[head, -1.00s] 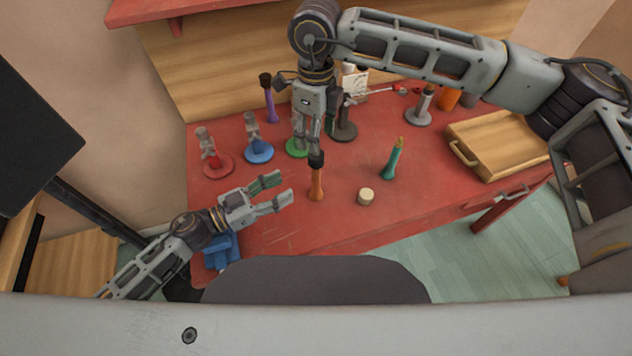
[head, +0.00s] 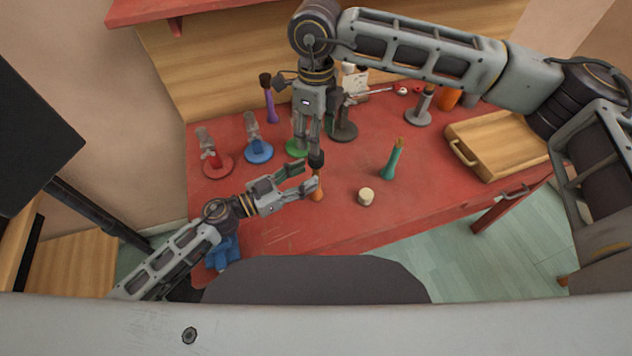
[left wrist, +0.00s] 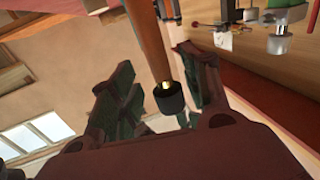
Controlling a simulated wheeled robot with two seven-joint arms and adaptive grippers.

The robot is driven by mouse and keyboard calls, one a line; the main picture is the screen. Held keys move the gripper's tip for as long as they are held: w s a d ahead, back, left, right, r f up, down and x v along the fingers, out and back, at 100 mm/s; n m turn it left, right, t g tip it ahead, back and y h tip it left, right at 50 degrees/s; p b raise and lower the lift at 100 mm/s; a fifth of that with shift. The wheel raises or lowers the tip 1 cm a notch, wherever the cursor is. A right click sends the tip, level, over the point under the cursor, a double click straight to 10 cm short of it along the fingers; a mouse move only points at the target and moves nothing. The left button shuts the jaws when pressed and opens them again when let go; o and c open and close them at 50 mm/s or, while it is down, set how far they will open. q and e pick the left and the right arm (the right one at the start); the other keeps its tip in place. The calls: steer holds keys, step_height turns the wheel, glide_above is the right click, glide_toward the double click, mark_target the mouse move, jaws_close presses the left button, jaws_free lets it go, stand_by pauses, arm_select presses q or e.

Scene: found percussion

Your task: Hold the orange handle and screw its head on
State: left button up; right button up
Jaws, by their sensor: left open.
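The orange handle (head: 318,191) stands upright near the table's front, with its black head (head: 316,160) at its top. In the left wrist view the orange handle (left wrist: 150,42) meets the black head (left wrist: 170,100), and a brass-coloured bit shows at the joint. My left gripper (head: 305,178) is open with its fingers at the handle, coming from the left; one finger partly covers it. My right gripper (head: 309,151) points down from above, its fingers closed at the black head. Whether the head is fully seated is hard to tell.
A green handle (head: 392,160) and a cream cylinder (head: 366,196) stand to the right. Red (head: 217,165), blue (head: 259,150) and green (head: 297,147) stands line the back left. A wooden tray (head: 497,145) lies at right.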

mark_target(315, 171)
arm_select(q)
steer(key=shift+x, duration=2)
jaws_close()
